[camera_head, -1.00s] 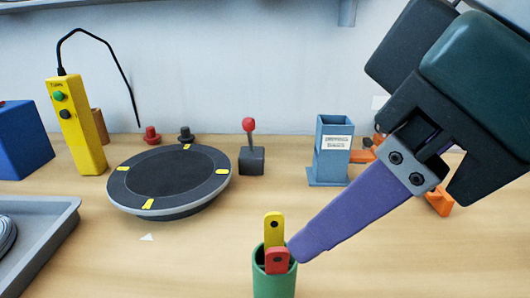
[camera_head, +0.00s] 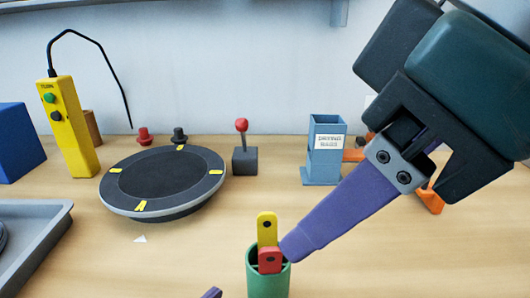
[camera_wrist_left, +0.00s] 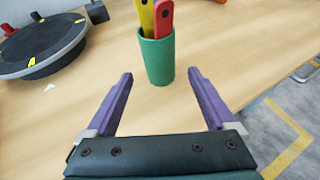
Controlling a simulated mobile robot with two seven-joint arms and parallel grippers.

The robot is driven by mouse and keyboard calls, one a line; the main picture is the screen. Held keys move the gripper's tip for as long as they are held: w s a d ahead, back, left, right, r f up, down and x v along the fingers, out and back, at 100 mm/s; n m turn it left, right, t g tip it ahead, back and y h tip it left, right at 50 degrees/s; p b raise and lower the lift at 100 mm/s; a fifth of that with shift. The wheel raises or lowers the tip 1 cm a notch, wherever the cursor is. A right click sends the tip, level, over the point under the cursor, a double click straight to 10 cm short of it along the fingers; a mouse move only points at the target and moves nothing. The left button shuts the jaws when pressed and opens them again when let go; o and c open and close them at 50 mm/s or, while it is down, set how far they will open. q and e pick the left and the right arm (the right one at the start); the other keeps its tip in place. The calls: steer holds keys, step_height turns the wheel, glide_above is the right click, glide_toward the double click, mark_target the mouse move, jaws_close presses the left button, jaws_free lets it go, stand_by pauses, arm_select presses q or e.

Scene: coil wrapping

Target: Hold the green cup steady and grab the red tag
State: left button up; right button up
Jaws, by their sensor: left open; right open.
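The green cup (camera_head: 268,278) stands upright on the table at the bottom centre of the head view. A red tag (camera_head: 270,262) and a yellow tag (camera_head: 267,230) stick up out of it. My right gripper (camera_head: 292,246) is open, with its purple finger at the cup's rim beside the red tag; whether it touches cannot be told. A purple tip of my left gripper (camera_head: 212,293) shows at the bottom edge. In the left wrist view, my left gripper (camera_wrist_left: 160,75) is open and empty, with the green cup (camera_wrist_left: 157,60) just ahead, between the lines of its fingers.
A dark round turntable (camera_head: 162,180) with yellow marks lies left of the cup. A grey tray (camera_head: 45,245) is at the left edge. A red-knobbed lever (camera_head: 243,150) and a blue holder (camera_head: 325,150) stand behind.

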mark_target(266, 290)
arm_select(q)
steer(key=x, duration=0.6)
steer(key=shift+w+f, duration=0.2)
steer(key=shift+w, duration=0.1)
steer(key=shift+c, duration=0.4)
jaws_close()
stand_by(0.5)
